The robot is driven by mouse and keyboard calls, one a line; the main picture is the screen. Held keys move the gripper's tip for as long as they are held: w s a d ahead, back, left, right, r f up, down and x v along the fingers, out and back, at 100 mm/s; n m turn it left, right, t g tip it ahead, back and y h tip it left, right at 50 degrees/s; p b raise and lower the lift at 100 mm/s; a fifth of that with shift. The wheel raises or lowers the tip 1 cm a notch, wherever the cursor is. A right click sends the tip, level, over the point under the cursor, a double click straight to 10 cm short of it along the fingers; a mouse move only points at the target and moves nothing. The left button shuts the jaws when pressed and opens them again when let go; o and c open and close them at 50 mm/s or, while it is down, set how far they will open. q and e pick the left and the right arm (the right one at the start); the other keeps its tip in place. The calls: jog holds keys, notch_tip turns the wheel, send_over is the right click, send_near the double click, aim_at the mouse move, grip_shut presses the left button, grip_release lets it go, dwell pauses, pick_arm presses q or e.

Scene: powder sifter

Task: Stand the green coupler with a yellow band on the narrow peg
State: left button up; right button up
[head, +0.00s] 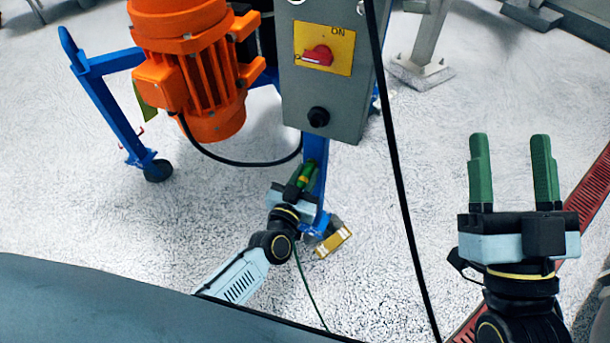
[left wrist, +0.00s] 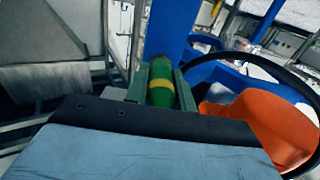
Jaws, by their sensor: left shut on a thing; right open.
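My left gripper (head: 301,178) is low in the middle of the head view, close in front of the blue leg under the grey control box. It is shut on the green coupler with a yellow band (left wrist: 161,90), which lies between its green fingers in the left wrist view. The coupler also shows small in the head view (head: 306,175). My right gripper (head: 514,165) is open and empty at the right, over bare floor. I cannot make out the narrow peg in either view.
An orange motor (head: 195,75) hangs at the upper left on a blue frame (head: 108,105). The grey control box (head: 330,90) has a red switch. A black cable (head: 398,170) runs down between my grippers. A yellow piece (head: 333,241) is near the leg's foot.

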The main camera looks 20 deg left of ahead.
pick_arm(q)
jog(key=shift+s, duration=0.15)
grip_shut()
jog(key=shift+s+a+p, duration=0.15)
jog(key=shift+s+p, duration=0.6)
jog(key=shift+s, duration=0.7)
jog(key=shift+s+a+p, duration=0.15)
jog(key=shift+s+p, duration=0.55)
jog(key=shift+s, duration=0.7)
